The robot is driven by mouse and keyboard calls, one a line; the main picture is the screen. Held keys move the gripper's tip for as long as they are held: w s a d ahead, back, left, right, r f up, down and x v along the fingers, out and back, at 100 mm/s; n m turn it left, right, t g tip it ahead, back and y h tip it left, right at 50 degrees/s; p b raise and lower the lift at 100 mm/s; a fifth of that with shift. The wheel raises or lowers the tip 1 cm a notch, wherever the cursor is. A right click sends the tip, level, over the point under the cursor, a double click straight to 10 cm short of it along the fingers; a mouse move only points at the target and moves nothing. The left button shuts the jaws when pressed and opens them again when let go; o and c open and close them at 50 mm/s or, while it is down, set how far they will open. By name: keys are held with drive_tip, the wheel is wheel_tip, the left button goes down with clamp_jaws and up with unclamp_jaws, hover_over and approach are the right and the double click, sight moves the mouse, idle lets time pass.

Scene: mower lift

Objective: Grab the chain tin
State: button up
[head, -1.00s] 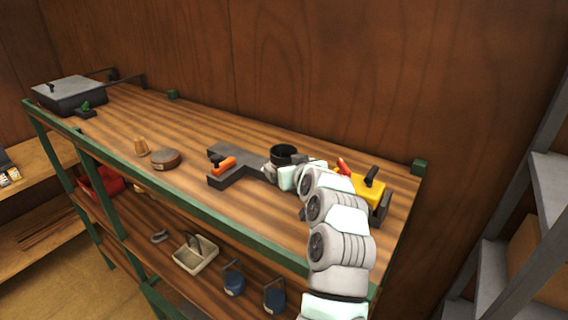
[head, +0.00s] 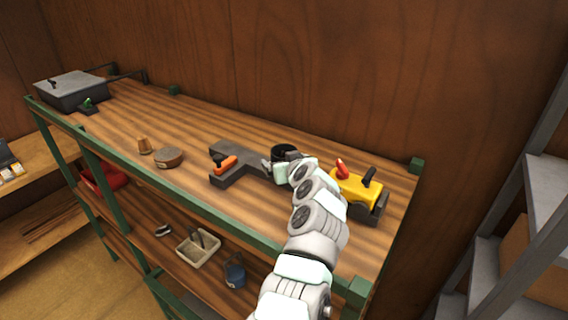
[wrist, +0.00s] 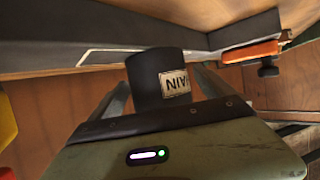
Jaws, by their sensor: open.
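The chain tin (head: 284,150) is a dark, open-topped cylinder on the top shelf, partly hidden by my gripper in the head view. In the wrist view the chain tin (wrist: 154,72) shows a pale label with the letters "AIN" readable, upside down. My gripper (head: 273,166) is at the near side of the tin. In the wrist view my gripper (wrist: 163,88) is open, with one finger on each side of the tin. I cannot tell whether either finger touches it. The gripper body hides part of the tin.
A yellow toy-like machine (head: 358,187) stands close on the right. The wooden wall is behind.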

clamp_jaws()
idle(0.9)
drive_tip(key=shift+r, duration=0.1)
